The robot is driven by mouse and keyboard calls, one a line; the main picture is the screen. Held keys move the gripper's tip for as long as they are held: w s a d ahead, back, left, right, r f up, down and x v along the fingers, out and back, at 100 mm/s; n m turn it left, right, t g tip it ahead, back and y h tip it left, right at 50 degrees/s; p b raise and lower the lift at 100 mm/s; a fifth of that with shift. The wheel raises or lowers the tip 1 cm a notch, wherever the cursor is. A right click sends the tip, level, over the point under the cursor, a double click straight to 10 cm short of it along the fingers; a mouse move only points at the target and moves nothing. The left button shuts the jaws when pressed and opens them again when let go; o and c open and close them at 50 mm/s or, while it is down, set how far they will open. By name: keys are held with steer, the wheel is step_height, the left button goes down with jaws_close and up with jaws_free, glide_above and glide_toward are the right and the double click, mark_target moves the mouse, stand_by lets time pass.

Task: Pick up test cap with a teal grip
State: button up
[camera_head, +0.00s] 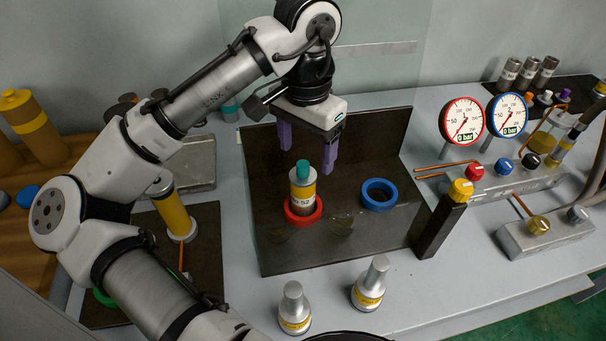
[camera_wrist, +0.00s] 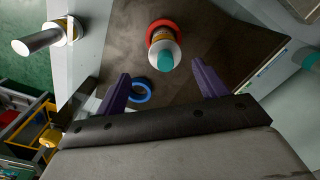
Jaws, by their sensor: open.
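The test cap's teal grip (camera_head: 302,169) tops an upright capped piece (camera_head: 302,190) with a silver and yellow body and a dark lower part bearing a label. This piece stands in a red ring (camera_head: 303,211) on a dark mat. In the wrist view the teal grip (camera_wrist: 166,61) lies beyond my fingertips, between them and a little above their line. My gripper (camera_head: 308,150) is open and empty, its purple fingers spread, above and behind the cap in the head view. It also shows in the wrist view (camera_wrist: 160,82), not touching the cap.
An empty blue ring (camera_head: 379,182) lies right of the red one. The dark mat has a raised back panel (camera_head: 360,130). Two silver-and-yellow caps (camera_head: 370,285) stand in front. A dark post with a yellow knob (camera_head: 445,220) and pressure gauges (camera_head: 462,121) stand at right.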

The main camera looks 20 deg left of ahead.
mark_target(303, 164)
steer(key=f, duration=0.3)
steer(key=f+p, duration=0.1)
steer(key=f, duration=0.1)
steer(key=shift+w+a, duration=0.1)
steer(key=shift+a, duration=0.25)
steer(key=shift+c, duration=0.4)
steer(key=c, duration=1)
steer(key=shift+c, duration=0.3)
steer(key=shift+r, duration=0.1)
